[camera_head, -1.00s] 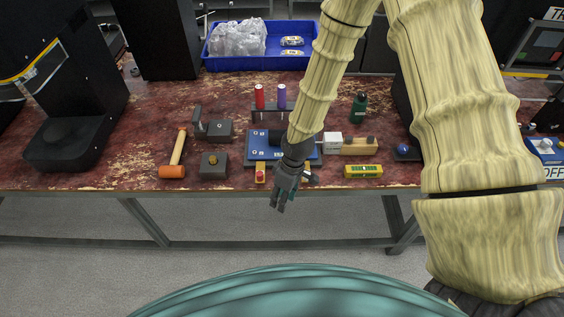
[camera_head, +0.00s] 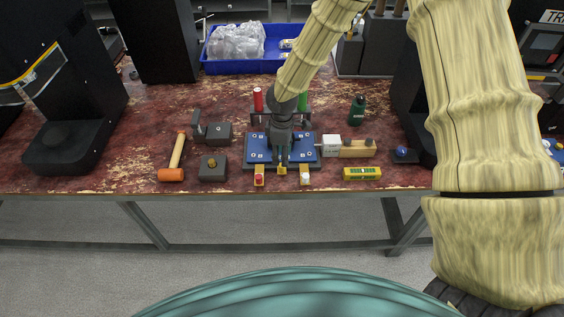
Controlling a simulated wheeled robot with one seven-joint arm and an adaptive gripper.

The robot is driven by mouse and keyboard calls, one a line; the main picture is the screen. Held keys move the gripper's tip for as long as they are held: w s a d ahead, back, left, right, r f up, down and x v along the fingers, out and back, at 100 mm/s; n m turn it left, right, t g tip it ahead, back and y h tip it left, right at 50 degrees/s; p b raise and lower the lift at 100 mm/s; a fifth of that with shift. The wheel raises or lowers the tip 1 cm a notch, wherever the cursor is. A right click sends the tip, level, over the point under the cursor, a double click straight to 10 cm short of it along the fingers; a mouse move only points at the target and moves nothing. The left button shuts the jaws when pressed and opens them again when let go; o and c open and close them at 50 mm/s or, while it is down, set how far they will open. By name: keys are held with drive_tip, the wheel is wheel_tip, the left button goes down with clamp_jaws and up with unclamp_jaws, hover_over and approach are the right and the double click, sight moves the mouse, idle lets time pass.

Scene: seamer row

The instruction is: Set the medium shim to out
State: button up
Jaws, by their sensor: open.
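A blue plate (camera_head: 257,149) lies near the table's front edge, with three yellow shim tabs along its front side. The left tab (camera_head: 259,176) has a red end and the right tab (camera_head: 305,177) a white end; both stick out past the plate. The middle tab (camera_head: 282,170) sits farther in, just below my fingers. I cannot read any label that tells which is the medium shim. My gripper (camera_head: 281,157) is open and points down over the middle of the plate. It hides part of the plate, and contact with the middle tab cannot be told.
A red cylinder (camera_head: 258,99) and a green one (camera_head: 303,101) stand on a rack behind the plate. A wooden block with a white end (camera_head: 355,148) and a yellow level (camera_head: 362,173) are at right. A dark block (camera_head: 213,168) and an orange mallet (camera_head: 172,173) are at left.

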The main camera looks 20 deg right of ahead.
drive_tip(key=shift+f+p, duration=0.5)
drive_tip(key=shift+f, duration=2.25)
drive_tip(key=shift+c, duration=0.3)
clamp_jaws()
